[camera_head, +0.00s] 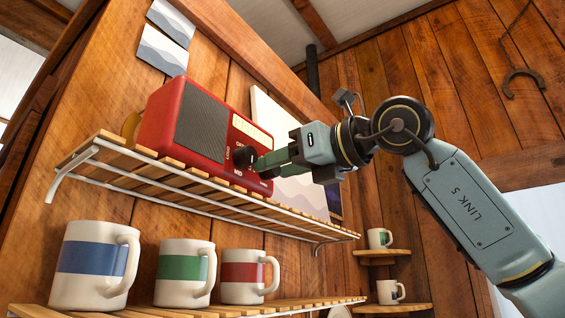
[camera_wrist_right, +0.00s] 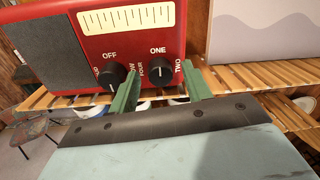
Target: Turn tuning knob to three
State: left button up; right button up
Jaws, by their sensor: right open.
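A red radio (camera_head: 190,122) with a dark speaker grille sits on the upper slatted shelf. Its front shows in the right wrist view (camera_wrist_right: 190,22), with two black knobs. The left knob (camera_wrist_right: 109,78) has OFF above it. The right knob (camera_wrist_right: 160,80) has ONE above, TWO at its right and FOUR at its left. A pale mark on it appears to point up towards ONE; THREE is not visible. My right gripper (camera_head: 266,163) is open, its green fingers (camera_wrist_right: 159,70) on either side of the right knob; contact is unclear. My left gripper is not in view.
The slatted shelf (camera_head: 205,190) runs under the radio. Mugs with blue (camera_head: 90,265), green (camera_head: 184,270) and red (camera_head: 242,276) bands stand on a lower shelf. A pale picture panel (camera_wrist_right: 262,30) stands right of the radio.

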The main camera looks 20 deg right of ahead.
jog(key=shift+c, duration=1.7)
jog(key=c, duration=0.7)
jog(key=shift+o, duration=0.2)
